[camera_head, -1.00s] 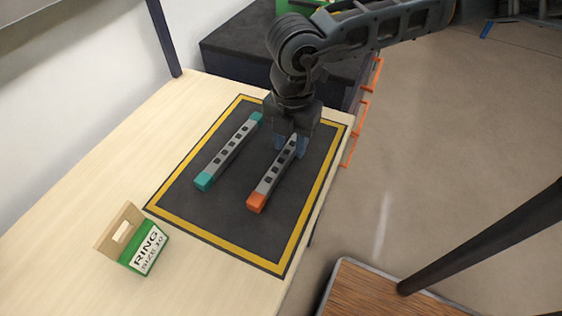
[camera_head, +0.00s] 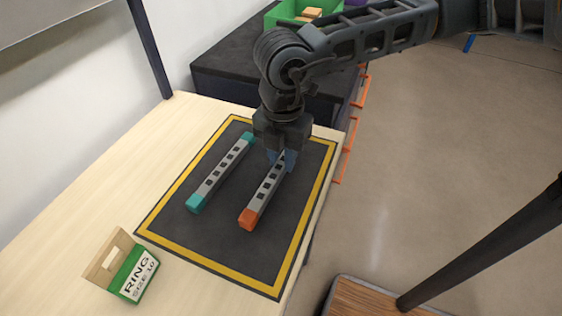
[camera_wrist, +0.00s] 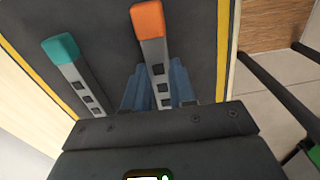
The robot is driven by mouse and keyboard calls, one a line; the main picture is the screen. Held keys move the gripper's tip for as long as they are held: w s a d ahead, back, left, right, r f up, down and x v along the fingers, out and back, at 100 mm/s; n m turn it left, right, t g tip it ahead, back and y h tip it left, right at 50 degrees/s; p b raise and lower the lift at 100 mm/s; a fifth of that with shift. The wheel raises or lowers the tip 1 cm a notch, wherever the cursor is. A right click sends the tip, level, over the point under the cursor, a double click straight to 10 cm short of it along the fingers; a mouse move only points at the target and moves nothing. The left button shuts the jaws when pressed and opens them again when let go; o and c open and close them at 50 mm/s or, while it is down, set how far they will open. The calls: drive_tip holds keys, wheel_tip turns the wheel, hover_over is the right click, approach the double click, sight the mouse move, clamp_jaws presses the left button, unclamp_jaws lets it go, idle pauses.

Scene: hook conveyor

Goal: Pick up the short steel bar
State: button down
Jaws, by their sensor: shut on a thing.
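Two grey steel bars with dark square holes are on the black mat (camera_head: 228,225). One bar (camera_head: 221,174) has teal ends and lies at left, free of my gripper. The other bar (camera_head: 265,193) has an orange near end, and its far end is hidden by my gripper. My gripper (camera_head: 283,160) is shut on the orange-ended bar, with its bluish fingers on both sides of it. In the wrist view the orange-ended bar (camera_wrist: 153,52) runs between the fingers (camera_wrist: 157,88), and the teal-ended bar (camera_wrist: 75,72) is apart at left. I cannot tell whether the held bar touches the mat.
A green and wooden box (camera_head: 134,272) labelled "RING SIZE 10" stands on the pale table (camera_head: 90,205) at near left. A green bin (camera_head: 290,12) is on a dark surface behind. Orange rails (camera_head: 352,130) run along the right side. A wood-topped surface (camera_head: 365,298) is at lower right.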

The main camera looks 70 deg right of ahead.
wheel_tip(320, 180, up, 2)
drive_tip(key=shift+r, duration=0.2)
drive_tip(key=s+d+r+b, duration=0.2)
drive_tip(key=s+d+r, duration=0.5)
drive_tip(key=s+d, duration=0.1)
drive_tip(key=shift+s+r+b, duration=0.25)
drive_tip(key=shift+s+b, duration=0.05)
drive_tip(key=shift+a, duration=0.1)
